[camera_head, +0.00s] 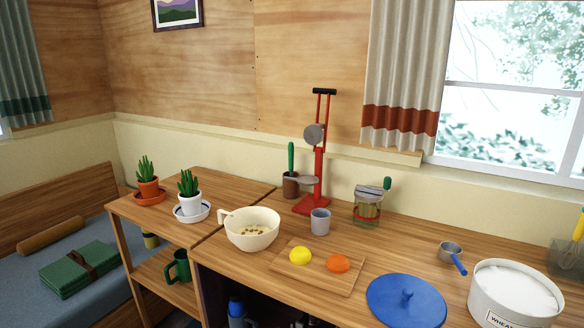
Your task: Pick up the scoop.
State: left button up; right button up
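The scoop (451,251) is a small grey metal cup with a blue handle (460,268). It lies on the wooden counter at the right in the head view, with its handle pointing down and right toward a white tub. The scoop's cup shows fully and looks empty. Neither of my grippers shows in this view.
The white tub (512,305) with white contents stands close right of the scoop. A blue lid (404,304) lies in front-left. Further left are a board (300,279) with yellow and orange items, a grey cup (320,221), a glass jar (367,205), a red press (319,175) and a bowl (252,239).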

aim_at(455, 261)
jog(key=z, duration=1.45)
jog(key=i+l, duration=0.1)
jog(key=i, duration=0.15)
